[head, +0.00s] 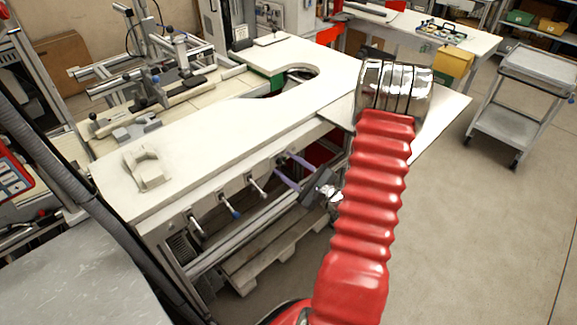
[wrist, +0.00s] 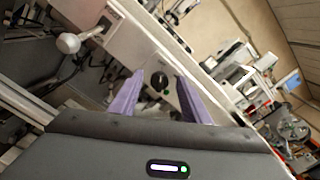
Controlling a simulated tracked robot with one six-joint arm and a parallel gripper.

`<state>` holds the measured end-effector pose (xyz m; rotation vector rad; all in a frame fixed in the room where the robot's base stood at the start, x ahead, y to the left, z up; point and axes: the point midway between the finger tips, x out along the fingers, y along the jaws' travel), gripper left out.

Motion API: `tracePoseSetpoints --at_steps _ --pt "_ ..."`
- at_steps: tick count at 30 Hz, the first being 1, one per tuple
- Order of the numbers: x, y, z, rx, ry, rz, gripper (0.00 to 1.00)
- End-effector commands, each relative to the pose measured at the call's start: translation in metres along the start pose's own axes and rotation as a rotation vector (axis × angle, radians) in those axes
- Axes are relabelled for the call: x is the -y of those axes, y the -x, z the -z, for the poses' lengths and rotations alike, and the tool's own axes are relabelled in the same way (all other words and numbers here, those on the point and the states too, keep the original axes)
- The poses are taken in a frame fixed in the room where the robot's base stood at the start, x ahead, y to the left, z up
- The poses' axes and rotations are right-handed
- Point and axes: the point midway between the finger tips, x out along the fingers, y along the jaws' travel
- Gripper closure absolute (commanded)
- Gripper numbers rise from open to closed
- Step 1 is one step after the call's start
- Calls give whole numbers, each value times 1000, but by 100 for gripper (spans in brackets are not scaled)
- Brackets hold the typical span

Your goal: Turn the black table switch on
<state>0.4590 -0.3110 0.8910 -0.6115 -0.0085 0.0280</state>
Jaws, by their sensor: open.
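The black switch (wrist: 159,81) is a round dark knob on the table's pale front panel, in the middle of the wrist view. Small marks show on and beside it, but I cannot tell which way it is set. My gripper (wrist: 160,75) is open, with one purple finger on each side of the switch in this view. Nothing is held between the fingers. I cannot tell whether they touch the knob. In the head view my gripper (head: 282,161) points at the front edge of the white table (head: 235,130); the switch cannot be made out there.
Several handles stick out along the table front, including a blue-tipped one (head: 236,214); a round white knob (wrist: 68,43) shows in the wrist view. A wooden pallet (head: 270,250) lies under the table. A grey cart (head: 515,110) stands right, with open floor before it.

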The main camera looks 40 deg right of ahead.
Motion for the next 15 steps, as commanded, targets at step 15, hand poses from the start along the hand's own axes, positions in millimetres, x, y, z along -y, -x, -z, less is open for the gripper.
tracePoseSetpoints --at_steps 15 --pt "0 -2 0 0 -1 0 71"
